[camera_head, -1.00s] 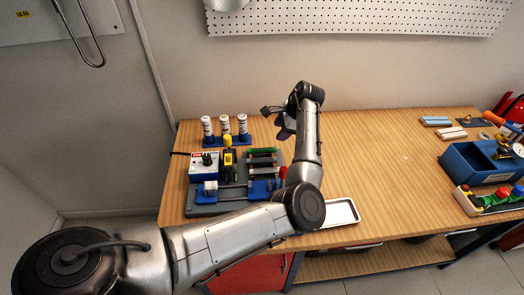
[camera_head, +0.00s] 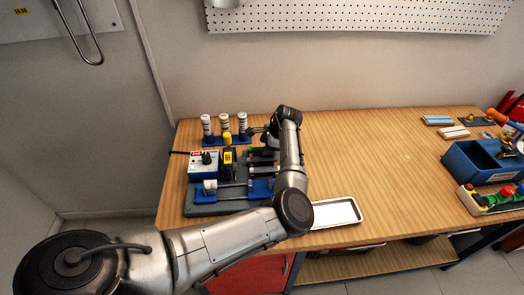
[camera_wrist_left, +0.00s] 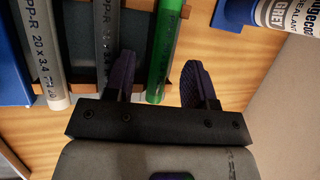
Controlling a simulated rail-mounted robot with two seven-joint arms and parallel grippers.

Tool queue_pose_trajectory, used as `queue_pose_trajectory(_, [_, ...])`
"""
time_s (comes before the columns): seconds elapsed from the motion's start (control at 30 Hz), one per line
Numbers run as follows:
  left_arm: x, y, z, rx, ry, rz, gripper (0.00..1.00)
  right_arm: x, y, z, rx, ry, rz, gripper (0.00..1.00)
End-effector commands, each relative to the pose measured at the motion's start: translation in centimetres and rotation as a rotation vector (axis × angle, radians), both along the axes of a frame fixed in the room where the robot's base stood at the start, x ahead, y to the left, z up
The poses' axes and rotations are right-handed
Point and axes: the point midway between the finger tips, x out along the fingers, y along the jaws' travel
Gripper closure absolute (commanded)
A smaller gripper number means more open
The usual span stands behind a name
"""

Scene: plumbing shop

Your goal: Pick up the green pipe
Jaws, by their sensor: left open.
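The green pipe (camera_wrist_left: 164,45) lies on a rack, beside two grey pipes. In the left wrist view my left gripper (camera_wrist_left: 158,70) is open, with one dark finger on each side of the green pipe. The right finger stands a little off it; I cannot tell whether either finger touches it. In the head view my left gripper (camera_head: 263,137) is over the back of the rack, and my arm and hand hide much of the pipes. My right gripper is in neither view.
Several white tubes (camera_head: 224,123) stand in a blue holder just behind the rack; a sealant tube (camera_wrist_left: 285,14) is close to my right finger. A power unit (camera_head: 203,162) sits left of the rack. A metal tray (camera_head: 347,223) lies to the right. The middle tabletop is clear.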

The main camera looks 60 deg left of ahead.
Motion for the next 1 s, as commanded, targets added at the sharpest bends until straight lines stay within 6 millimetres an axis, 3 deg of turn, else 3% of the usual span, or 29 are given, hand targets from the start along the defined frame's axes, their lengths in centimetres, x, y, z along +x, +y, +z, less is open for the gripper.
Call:
queue_pose_trajectory(0.4, [-0.25, 0.37, -0.9, 0.0, 0.0, 0.0, 0.5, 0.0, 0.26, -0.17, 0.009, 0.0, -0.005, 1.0])
queue_pose_trajectory(0.9, [-0.24, 0.37, -0.87, 0.0, -0.001, 0.001, 0.98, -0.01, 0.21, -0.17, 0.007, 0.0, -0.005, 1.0])
queue_pose_trajectory(1.0, [-0.23, 0.36, -0.86, 0.0, -0.001, 0.001, 1.0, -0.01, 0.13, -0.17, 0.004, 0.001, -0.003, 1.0])
